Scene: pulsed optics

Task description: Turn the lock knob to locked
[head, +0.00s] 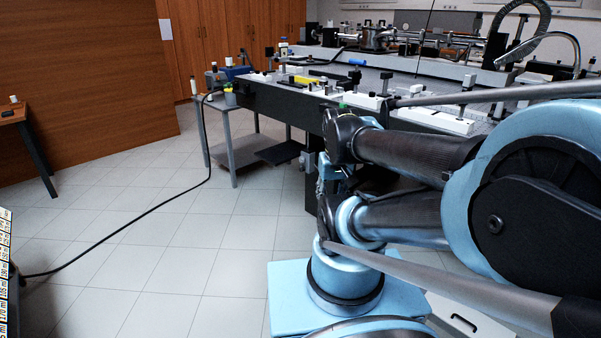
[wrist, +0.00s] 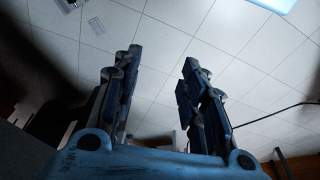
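I cannot make out the lock knob in either view. My gripper (wrist: 161,58) shows in the wrist view with its two blue and black fingers spread well apart. Nothing is between them, only a pale tiled surface behind. In the head view my folded arm fills the right side and covers part of the optical table (head: 284,98). I cannot clearly pick out the gripper there.
The optical table carries several mounts, white blocks and a yellow item (head: 307,80). A small grey cart (head: 236,160) stands at its left end. A black cable (head: 140,215) crosses the tiled floor (head: 120,190), which is otherwise open at left. A wooden table (head: 14,112) stands far left.

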